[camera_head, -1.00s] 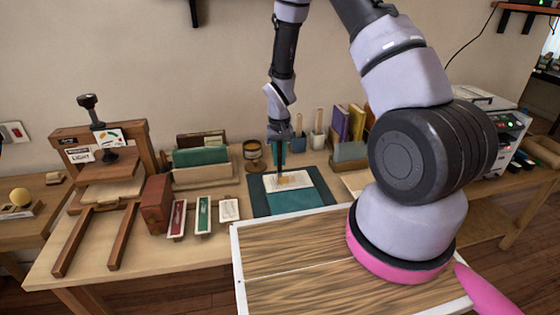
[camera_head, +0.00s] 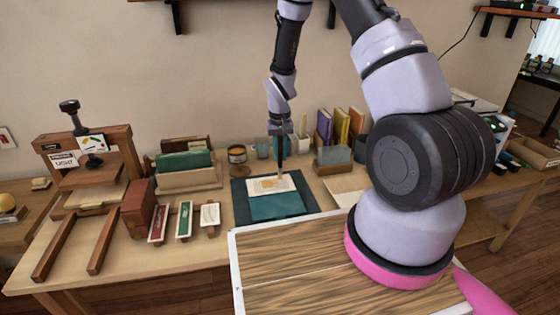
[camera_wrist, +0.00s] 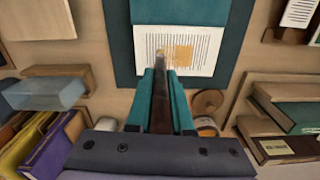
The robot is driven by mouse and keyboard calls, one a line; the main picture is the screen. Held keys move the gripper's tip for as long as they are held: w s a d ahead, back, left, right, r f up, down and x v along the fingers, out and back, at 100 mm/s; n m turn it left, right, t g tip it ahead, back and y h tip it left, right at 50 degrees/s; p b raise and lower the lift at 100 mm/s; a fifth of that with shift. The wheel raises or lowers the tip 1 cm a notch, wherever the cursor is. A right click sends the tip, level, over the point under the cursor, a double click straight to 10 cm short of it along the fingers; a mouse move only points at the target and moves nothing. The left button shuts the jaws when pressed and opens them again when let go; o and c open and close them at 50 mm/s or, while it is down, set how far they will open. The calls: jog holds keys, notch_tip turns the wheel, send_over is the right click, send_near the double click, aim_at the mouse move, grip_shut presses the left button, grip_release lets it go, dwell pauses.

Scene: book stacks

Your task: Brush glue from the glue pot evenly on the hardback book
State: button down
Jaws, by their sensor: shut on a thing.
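The hardback book (camera_head: 277,206) lies on a dark mat, with a teal cover and a white printed sheet (camera_head: 289,188). An amber glue patch (camera_head: 267,184) covers part of the sheet; it also shows in the wrist view (camera_wrist: 183,54). My gripper (camera_head: 280,150) is above the sheet, shut on a brush with a dark handle (camera_wrist: 161,100). The brush tip is at the sheet beside the patch; contact is hard to tell. The glue pot (camera_head: 237,155), a brown jar with a pale label, stands behind and left of the book; the wrist view shows it partly hidden.
A wooden press (camera_head: 85,160) stands at the left. Several small labelled trays (camera_head: 184,219) lie left of the mat. Upright books (camera_head: 341,126), a wooden holder (camera_head: 333,160) and cups are behind and to the right. A wood-grained board (camera_head: 300,268) fills the front.

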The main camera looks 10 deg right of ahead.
aim_at(280, 139)
jog(key=shift+r, duration=2.65)
